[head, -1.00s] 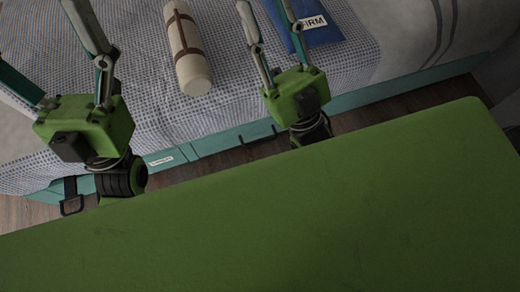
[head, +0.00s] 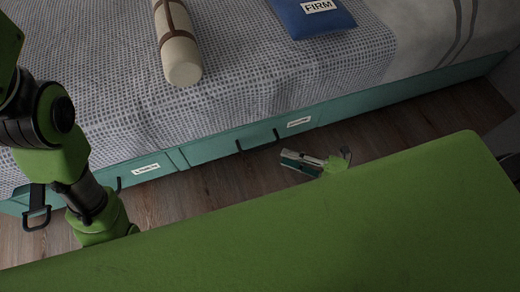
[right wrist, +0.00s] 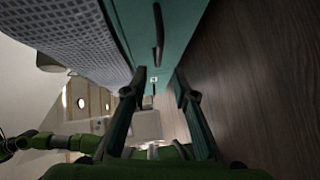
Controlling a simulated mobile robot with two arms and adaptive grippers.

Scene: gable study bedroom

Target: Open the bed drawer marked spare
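The bed's teal drawer fronts (head: 215,146) run along its lower side in the head view. A left label (head: 145,169) and a right label (head: 298,122) are too small to read surely, so I cannot tell which says spare. Dark bar handles show, including a middle one (head: 238,146) and one to its right (head: 276,134). My right gripper (head: 283,159) is low beside the front, below the right label, its fingers apart and empty. In the right wrist view, a dark handle (right wrist: 158,35) on the teal front is ahead of the fingers, apart from them. My left gripper is out of view.
A cream roll with brown straps (head: 182,60) and a blue item marked FIRM (head: 312,20) lie on the bed. Wooden floor (head: 420,128) is clear along the drawers. A black loop handle (head: 37,210) shows at far left.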

